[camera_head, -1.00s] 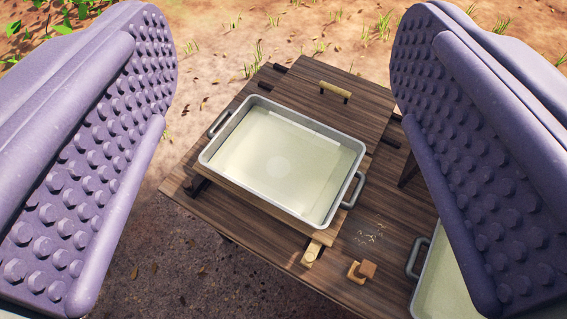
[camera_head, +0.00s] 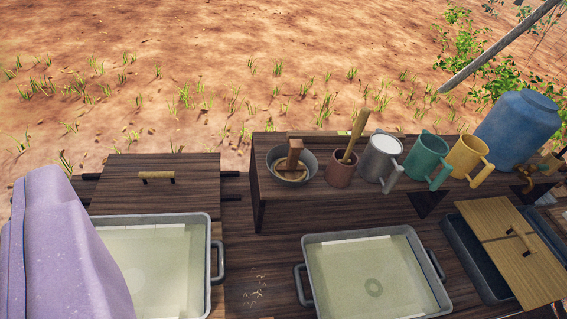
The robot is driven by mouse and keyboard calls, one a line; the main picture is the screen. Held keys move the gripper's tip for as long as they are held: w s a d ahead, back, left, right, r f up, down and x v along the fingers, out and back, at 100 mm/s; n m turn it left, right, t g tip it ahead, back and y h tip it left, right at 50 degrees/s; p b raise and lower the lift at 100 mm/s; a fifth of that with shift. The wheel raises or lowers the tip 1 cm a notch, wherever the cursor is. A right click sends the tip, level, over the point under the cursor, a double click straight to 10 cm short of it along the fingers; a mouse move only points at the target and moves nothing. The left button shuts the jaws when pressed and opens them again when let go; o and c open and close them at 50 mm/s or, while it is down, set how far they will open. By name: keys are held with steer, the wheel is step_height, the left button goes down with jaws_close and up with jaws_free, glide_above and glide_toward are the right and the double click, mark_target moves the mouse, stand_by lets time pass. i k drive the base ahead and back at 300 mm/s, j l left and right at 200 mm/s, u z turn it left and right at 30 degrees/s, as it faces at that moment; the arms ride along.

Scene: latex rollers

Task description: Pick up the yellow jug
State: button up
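The yellow jug (camera_head: 466,156) stands upright on the raised wooden shelf at the right, its handle toward the lower right. It is between the green jug (camera_head: 427,157) and a large blue barrel (camera_head: 519,122). One purple finger of my gripper (camera_head: 65,245) shows at the lower left, far from the yellow jug. Its smooth side faces the view. The other finger is out of frame, so the gap between them cannot be seen.
A grey jug (camera_head: 381,158), a brown pot (camera_head: 341,172) with a stick and a metal bowl (camera_head: 292,167) share the shelf (camera_head: 262,187). Two trays of pale liquid sit in front, including the middle tray (camera_head: 330,275). A tilted wooden lid (camera_head: 507,245) is at right.

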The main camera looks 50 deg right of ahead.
mark_target(469, 150)
steer(key=z, duration=2.25)
